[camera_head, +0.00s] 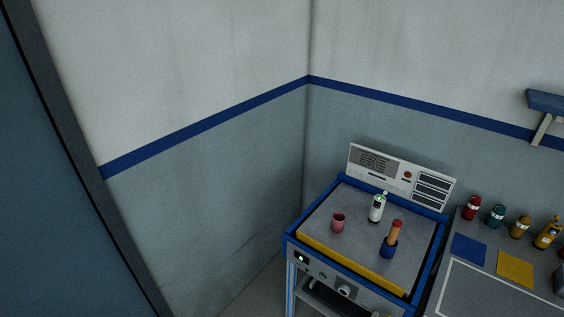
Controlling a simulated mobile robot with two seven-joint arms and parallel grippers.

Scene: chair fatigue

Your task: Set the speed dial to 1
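A small workstation (318,217) with a blue frame and a grey top stands in the room corner. Its front panel carries a round light knob (345,291), which may be the speed dial; its markings are too small to read. A green light (301,258) glows at the panel's left end. A smaller control (322,276) sits between them. Neither gripper is in view.
On the grey top stand a pink cup (338,222), a white bottle (377,208) and a blue holder (389,247) with a red-topped item. A yellow strip (350,262) edges its front. A bench at right holds several bottles, a blue mat (468,248) and a yellow mat (515,268).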

